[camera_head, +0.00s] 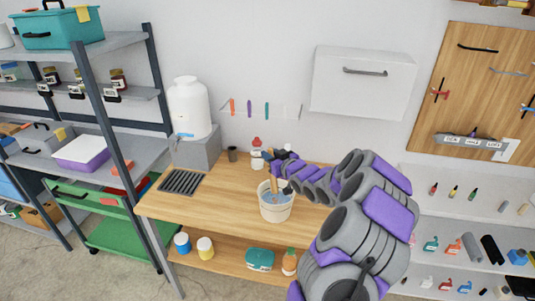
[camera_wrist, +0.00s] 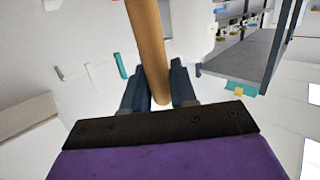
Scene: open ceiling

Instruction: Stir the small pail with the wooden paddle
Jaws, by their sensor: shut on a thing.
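The small pail (camera_head: 276,211) is a cream-coloured tub standing upright on the wooden workbench, with bluish contents showing inside its rim. My gripper (camera_head: 272,158) is above the pail and shut on the wooden paddle. The paddle's lower part (camera_head: 274,187) shows over the pail's opening, and its lower end seems to be within the rim; how deep is hidden. In the wrist view, the paddle's round wooden shaft (camera_wrist: 148,45) runs between the two dark fingers of my gripper (camera_wrist: 158,85). The pail does not show in the wrist view.
The workbench (camera_head: 225,187) has a dark cup (camera_head: 232,154), a white bottle with a red cap (camera_head: 257,158) and a dark grate (camera_head: 181,182). A large white jug (camera_head: 190,108) stands on a grey block at the left. A white cabinet (camera_head: 362,83) hangs behind my arm.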

